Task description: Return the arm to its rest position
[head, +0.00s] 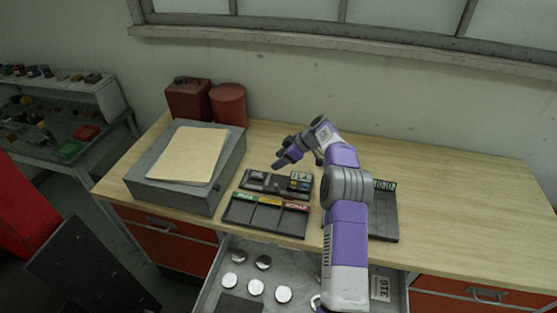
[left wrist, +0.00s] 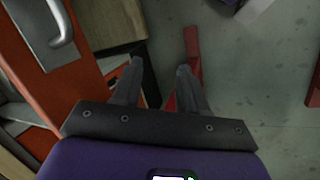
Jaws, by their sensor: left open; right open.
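My right arm, purple and grey, reaches from the front over the open drawer and the wooden desk (head: 455,200). Its right gripper (head: 283,158) is open and empty, above the desk behind a dark device (head: 262,183) with small coloured parts. My left gripper shows only in the left wrist view (left wrist: 159,68). Its two fingers are apart with nothing between them, over the floor beside an orange drawer front (left wrist: 75,85). The left arm is out of the head view.
A black sorting tray (head: 265,222) and a dark numbered tray (head: 384,222) lie on the desk. The open drawer (head: 240,257) holds several silver discs. A grey box (head: 215,187) with a folder, a red can (head: 188,100) and a red canister (head: 229,105) stand left. The desk's right side is clear.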

